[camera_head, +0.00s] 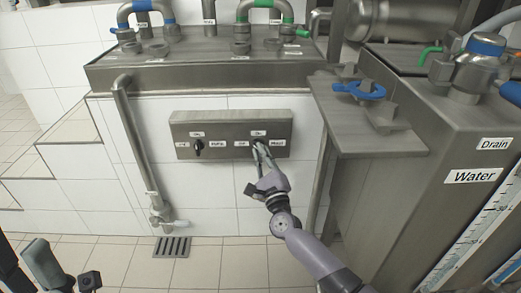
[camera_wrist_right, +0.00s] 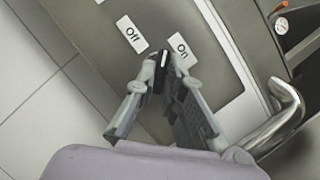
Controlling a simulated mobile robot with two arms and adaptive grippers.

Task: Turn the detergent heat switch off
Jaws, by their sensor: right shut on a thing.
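The grey metal switch panel (camera_head: 230,121) is on the white tiled wall in the head view, with a black knob (camera_head: 198,148) at its left. My right gripper (camera_head: 260,149) reaches its right end and covers most of the switch there. In the right wrist view, my right gripper (camera_wrist_right: 163,68) is shut on a black switch knob (camera_wrist_right: 158,72) with a white mark. An "Off" label (camera_wrist_right: 132,34) and an "On" label (camera_wrist_right: 183,50) sit beyond the knob; which one the mark points at is unclear. My left gripper (camera_head: 66,276) is partly in view at the bottom left, its jaws unclear.
A steel tank (camera_head: 400,200) with a "Water" label and a blue-handled valve (camera_head: 360,91) stands to the right. A vertical pipe (camera_head: 133,140) runs left of the panel. Pipes with blue and green bands stand above. The tiled floor below is clear around a drain grate (camera_head: 172,247).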

